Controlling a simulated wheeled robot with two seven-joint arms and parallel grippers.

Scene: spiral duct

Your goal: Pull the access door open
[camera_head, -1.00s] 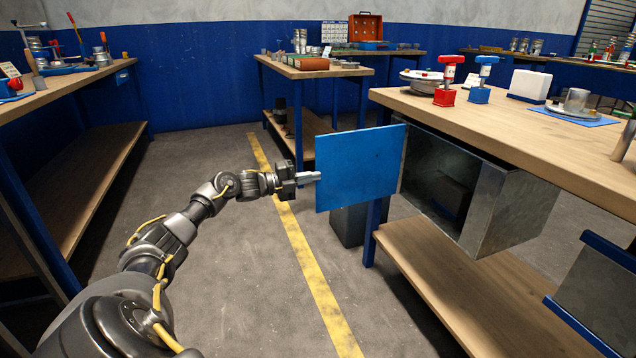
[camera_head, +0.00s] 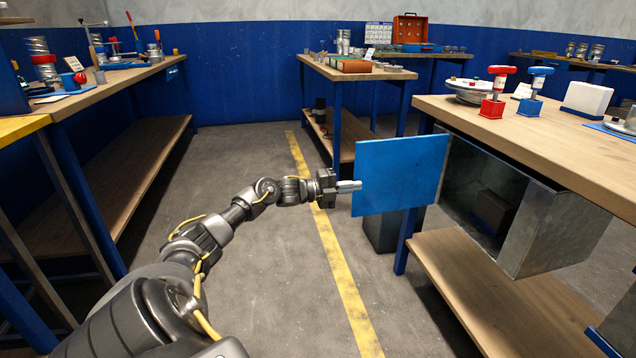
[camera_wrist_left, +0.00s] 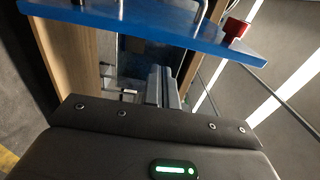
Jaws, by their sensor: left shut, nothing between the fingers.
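The access door (camera_head: 400,175) is a flat blue panel. It stands swung out from the open front of a grey metal duct box (camera_head: 560,225) under the right bench, with its right edge by the box. The dark inside of the box shows. My left gripper (camera_head: 350,186) is at the door's left edge, its fingers shut with nothing between them. My right gripper is out of view.
The wooden bench (camera_head: 530,130) above the box carries a red valve (camera_head: 494,95) and a blue valve (camera_head: 531,97). A lower shelf (camera_head: 500,300) runs beneath. Another bench (camera_head: 110,95) stands at left. The floor with a yellow line (camera_head: 335,260) is clear between.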

